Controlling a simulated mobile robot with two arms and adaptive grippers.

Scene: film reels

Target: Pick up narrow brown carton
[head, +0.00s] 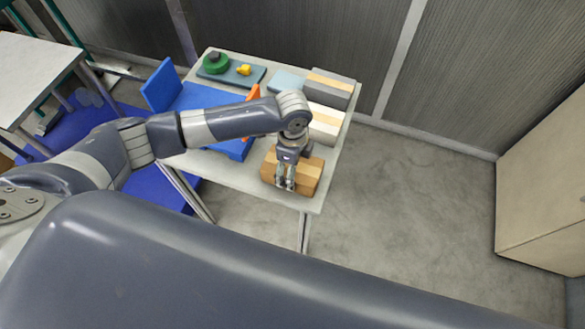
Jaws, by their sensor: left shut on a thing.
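The narrow brown carton (309,175) lies at the near right corner of the light table (235,176). It has a paler tape strip along its top. My left gripper (285,185) comes down over the carton from above and is shut on it; the fingers hide part of its near side. I cannot tell whether the carton is clear of the tabletop. My right gripper is not in view.
Grey and white cartons (330,88) lie behind my left gripper. A blue stand (163,86) with orange parts and a tray (232,76) with a green reel (215,65) are on the table. Open floor (410,210) lies to the right, before a beige cabinet (545,185).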

